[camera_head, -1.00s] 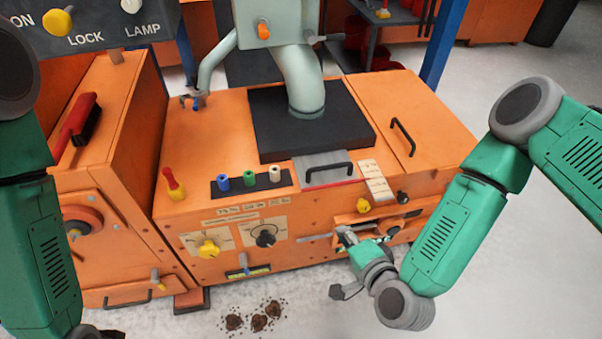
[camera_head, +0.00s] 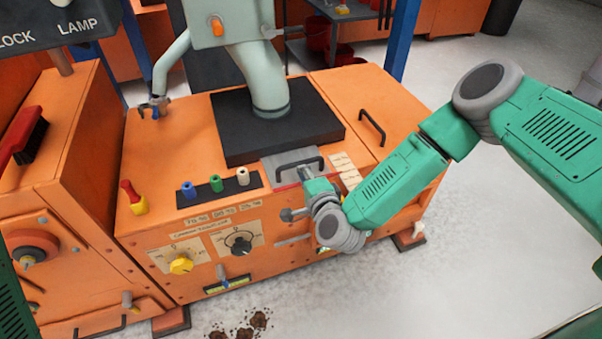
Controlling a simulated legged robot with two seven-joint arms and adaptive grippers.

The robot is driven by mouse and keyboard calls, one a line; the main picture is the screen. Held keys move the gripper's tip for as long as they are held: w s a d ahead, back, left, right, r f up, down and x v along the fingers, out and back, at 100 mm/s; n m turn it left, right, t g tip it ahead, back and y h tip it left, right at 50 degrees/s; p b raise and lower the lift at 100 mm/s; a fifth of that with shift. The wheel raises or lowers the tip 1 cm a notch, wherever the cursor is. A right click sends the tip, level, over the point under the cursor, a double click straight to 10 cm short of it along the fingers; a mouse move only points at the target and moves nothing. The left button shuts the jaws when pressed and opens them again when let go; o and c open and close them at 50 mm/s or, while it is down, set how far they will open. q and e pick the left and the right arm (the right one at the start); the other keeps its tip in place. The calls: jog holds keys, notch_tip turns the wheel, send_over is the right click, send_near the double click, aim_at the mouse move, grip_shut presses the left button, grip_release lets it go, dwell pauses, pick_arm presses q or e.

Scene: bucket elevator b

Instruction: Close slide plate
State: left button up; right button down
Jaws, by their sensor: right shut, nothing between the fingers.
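The slide plate (camera_head: 277,166) appears to be the grey plate with a black handle (camera_head: 312,162) on top of the orange machine. A red strip shows at the plate's front edge. My right gripper (camera_head: 304,173) is shut and empty, with its tips at the front of the plate, just below the handle. I cannot tell whether the tips touch the plate or the handle. The gripper and forearm hide part of the machine's front right. My left gripper is out of view; only a bit of my left arm shows at the lower left edge.
A black block (camera_head: 240,138) with a grey pipe (camera_head: 262,85) stands behind the plate. Blue, green and white knobs (camera_head: 216,184) are to its left. Another black handle (camera_head: 372,128) is on the right. The floor at right is clear.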

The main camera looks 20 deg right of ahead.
aim_at(294, 156)
jog(key=shift+w+f, duration=0.1)
jog(key=shift+w, duration=0.45)
jog(key=shift+a, duration=0.15)
jog(key=w+b, duration=0.2)
jog(key=w, duration=0.3)
jog(key=shift+w+f, duration=0.1)
jog(key=shift+w, duration=0.05)
jog(key=shift+w+r, duration=0.2)
jog(key=shift+w, duration=0.05)
